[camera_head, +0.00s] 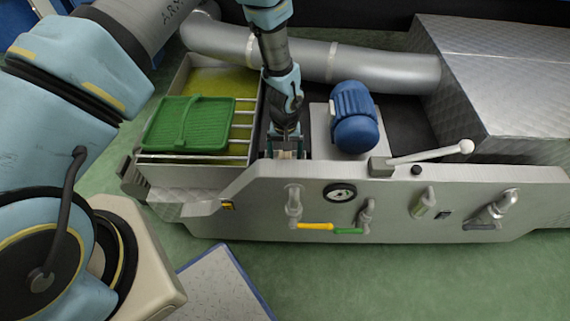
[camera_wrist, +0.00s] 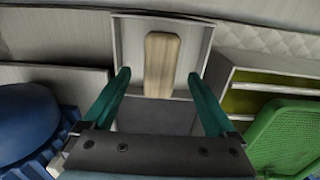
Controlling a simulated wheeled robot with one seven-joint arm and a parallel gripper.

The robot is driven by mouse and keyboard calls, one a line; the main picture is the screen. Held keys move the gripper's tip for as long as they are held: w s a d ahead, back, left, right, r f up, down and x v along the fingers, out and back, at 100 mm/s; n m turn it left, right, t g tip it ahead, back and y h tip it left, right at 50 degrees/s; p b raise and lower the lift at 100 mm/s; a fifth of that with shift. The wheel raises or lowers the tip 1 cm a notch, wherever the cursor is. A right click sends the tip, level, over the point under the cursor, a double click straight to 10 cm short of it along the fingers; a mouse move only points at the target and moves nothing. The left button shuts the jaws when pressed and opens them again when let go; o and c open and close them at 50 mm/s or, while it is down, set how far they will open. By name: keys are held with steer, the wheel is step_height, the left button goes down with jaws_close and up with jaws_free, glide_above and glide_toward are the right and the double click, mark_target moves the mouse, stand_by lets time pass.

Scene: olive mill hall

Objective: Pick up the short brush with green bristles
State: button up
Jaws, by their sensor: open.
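A pale wooden piece with rounded ends (camera_wrist: 162,60) shows in the wrist view, inside a narrow grey metal recess (camera_wrist: 128,45). It looks like the back of a brush, but no green bristles are visible, so I cannot tell for sure. My gripper (camera_wrist: 158,76) is open, with one teal finger on each side of the wooden piece and clear gaps at both sides. In the head view my gripper (camera_head: 286,151) points down behind the machine's front panel, and its fingertips and the piece there are mostly hidden.
A green slotted tray (camera_head: 187,124) rests on a metal bin at the left. A blue motor (camera_head: 355,118) stands close at the right, beside a lever (camera_head: 430,154). A thick grey pipe (camera_head: 385,71) runs behind. The front panel (camera_head: 400,205) carries a gauge and valves.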

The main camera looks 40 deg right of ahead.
steer(key=shift+f, duration=1.25)
jaws_close()
